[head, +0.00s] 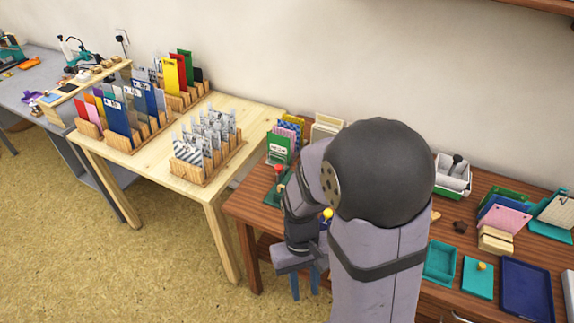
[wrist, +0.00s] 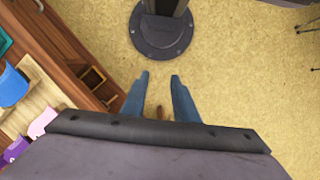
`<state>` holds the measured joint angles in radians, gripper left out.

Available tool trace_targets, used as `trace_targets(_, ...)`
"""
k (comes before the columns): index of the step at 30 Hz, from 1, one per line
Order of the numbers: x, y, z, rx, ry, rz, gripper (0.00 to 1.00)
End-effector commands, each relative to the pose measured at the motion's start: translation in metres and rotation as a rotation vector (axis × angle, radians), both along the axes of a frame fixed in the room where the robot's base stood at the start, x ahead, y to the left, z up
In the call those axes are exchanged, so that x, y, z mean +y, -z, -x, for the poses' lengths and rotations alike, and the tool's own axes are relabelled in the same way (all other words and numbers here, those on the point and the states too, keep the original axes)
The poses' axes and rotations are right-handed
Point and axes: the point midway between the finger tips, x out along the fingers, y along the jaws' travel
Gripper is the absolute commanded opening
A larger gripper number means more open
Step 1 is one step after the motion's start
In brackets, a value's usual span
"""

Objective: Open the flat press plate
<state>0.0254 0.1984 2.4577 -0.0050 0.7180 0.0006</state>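My gripper (head: 305,282) hangs low at the front edge of the brown wooden table, its blue fingers pointing down. In the wrist view its two fingers (wrist: 157,93) stand apart with a gap between them. A small brown piece shows between the finger bases; I cannot tell what it is. I cannot pick out the flat press plate for certain. A teal stand with a tilted pale plate (head: 556,212) is at the far right of the brown table, apart from my gripper. My arm hides the middle of this table.
The brown table (head: 243,207) holds a teal tray (head: 440,262), a blue tray (head: 526,290), a teal pad with a yellow knob (head: 478,277) and card racks. A light wooden table (head: 255,118) with racks stands left. Open floor (head: 130,270) lies at front left.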

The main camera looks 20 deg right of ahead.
Motion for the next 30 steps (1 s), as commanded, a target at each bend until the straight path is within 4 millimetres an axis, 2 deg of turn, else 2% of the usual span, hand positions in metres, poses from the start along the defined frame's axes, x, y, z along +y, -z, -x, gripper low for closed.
trace_targets(1, -0.002, -0.023, -0.012, 0.015, 0.000, 0.002, 0.27)
trace_targets(5, -0.010, -0.039, -0.058, 0.009, -0.016, 0.014, 0.27)
trace_targets(13, -0.031, -0.040, -0.195, -0.145, -0.244, 0.039, 0.27)
trace_targets(14, -0.034, -0.043, -0.211, -0.171, -0.282, 0.045, 0.27)
trace_targets(15, -0.036, -0.051, -0.232, -0.210, -0.333, 0.054, 0.27)
trace_targets(18, -0.043, -0.078, -0.278, -0.301, -0.475, 0.087, 0.27)
trace_targets(21, -0.048, -0.091, -0.296, -0.324, -0.616, 0.105, 0.27)
trace_targets(30, -0.049, -0.091, -0.295, -0.297, -0.821, 0.096, 0.27)
